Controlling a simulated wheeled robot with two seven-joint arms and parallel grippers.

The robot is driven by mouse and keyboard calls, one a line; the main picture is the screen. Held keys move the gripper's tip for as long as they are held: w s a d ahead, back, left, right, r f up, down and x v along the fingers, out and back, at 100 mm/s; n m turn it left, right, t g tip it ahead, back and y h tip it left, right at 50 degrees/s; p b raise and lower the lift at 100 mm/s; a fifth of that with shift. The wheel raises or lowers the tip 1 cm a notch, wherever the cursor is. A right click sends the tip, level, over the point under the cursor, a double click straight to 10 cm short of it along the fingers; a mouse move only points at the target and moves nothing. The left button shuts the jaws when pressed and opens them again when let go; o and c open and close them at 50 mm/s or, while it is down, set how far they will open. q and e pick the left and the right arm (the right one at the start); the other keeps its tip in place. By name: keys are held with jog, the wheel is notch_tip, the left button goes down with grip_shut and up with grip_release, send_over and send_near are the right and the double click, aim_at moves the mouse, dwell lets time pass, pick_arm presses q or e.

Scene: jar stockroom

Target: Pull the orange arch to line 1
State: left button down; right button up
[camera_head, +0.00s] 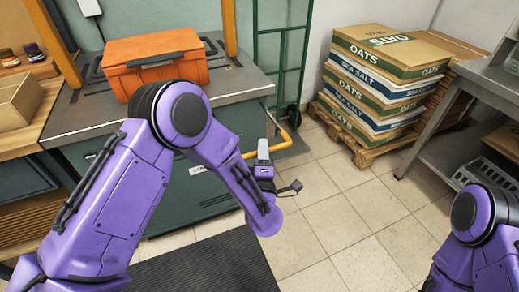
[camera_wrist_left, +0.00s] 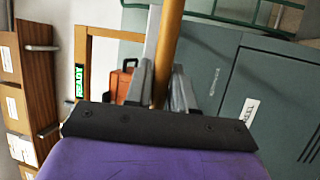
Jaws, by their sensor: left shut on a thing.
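The orange arch shows in the head view as two upright posts, the left (camera_head: 50,40) and the right (camera_head: 230,27), at the grey bench unit; its top is out of frame. An orange bar (camera_head: 288,140) sticks out at the unit's right front side and appears to belong to it. My left gripper (camera_head: 264,152) is at this bar. In the left wrist view the orange bar (camera_wrist_left: 170,45) runs between the fingers, and the gripper is shut on it. I cannot make out line 1. My right gripper is out of view; only its arm shows, lower right.
An orange case (camera_head: 155,65) stands on the bench top (camera_head: 80,122). A black mat (camera_head: 200,268) lies in front. Tiled floor between is clear.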

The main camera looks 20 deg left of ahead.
pick_arm(q)
jog(key=c, duration=1.3)
grip_release()
jog(key=shift+c, duration=0.2)
jog(key=v, duration=1)
jog(key=shift+s+b, duration=0.25)
jog(key=shift+b, duration=0.1)
jog(key=shift+d, duration=0.2)
